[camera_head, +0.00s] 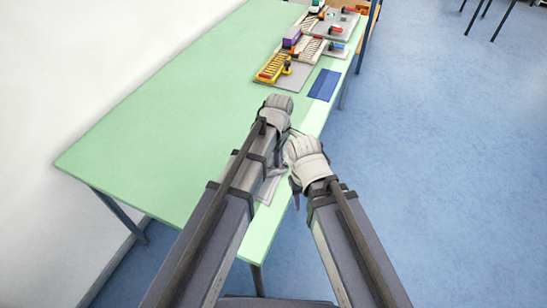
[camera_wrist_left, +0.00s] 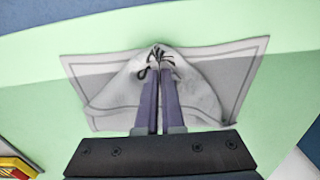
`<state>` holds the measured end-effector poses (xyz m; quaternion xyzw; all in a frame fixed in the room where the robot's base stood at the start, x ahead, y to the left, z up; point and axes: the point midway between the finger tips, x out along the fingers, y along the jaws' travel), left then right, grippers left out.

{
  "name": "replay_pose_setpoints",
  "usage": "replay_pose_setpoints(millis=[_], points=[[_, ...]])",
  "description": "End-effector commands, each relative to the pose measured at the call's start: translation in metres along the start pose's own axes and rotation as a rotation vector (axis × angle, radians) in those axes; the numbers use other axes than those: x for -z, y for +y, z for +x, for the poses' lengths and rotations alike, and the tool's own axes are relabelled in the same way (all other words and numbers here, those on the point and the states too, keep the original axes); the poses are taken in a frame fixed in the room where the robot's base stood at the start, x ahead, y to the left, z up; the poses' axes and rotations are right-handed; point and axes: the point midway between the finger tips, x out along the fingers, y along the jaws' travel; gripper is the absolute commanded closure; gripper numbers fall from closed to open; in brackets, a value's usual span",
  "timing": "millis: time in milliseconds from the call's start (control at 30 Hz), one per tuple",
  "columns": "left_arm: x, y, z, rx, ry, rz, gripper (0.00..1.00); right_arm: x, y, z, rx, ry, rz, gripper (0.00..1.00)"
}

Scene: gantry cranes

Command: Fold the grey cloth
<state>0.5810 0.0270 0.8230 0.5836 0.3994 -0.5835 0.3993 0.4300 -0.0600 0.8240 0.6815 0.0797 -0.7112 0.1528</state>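The grey cloth (camera_wrist_left: 225,75) lies on the green table near its edge, with a darker line along its border. In the left wrist view its middle is bunched and raised into folds between the fingertips of my left gripper (camera_wrist_left: 160,68). Those fingers are close together and pinch the cloth. In the head view only a small part of the cloth (camera_head: 267,190) shows, between my two arms; the rest is hidden. My right gripper (camera_head: 296,196) is beside the table's right edge, close to the left one; its fingers are mostly hidden by its wrist.
The green table (camera_head: 150,140) is clear on its left side. A yellow rack (camera_head: 272,68), a purple block (camera_head: 292,37) and grey trays with small parts stand at the far end. A flat blue patch (camera_head: 325,85) lies near the right edge. Open blue floor is to the right.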

Motion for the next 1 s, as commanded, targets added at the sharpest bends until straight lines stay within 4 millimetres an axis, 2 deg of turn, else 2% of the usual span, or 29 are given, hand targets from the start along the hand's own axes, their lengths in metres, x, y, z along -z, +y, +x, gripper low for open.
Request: replay_pose_setpoints(millis=[233,300,1000], points=[[-0.0006,0.0000,0.0002,0.000,0.000,0.000,1.00,0.0000,0.0000,0.0002,0.000,0.000,0.000,0.50],[-0.0005,0.0000,0.0002,0.000,0.000,0.000,0.92,0.0000,0.0000,0.0002,0.000,0.000,0.000,0.50],[-0.0002,-0.0001,0.0002,0.000,0.000,0.000,0.39,0.0000,0.0000,0.0002,0.000,0.000,0.000,0.50]])
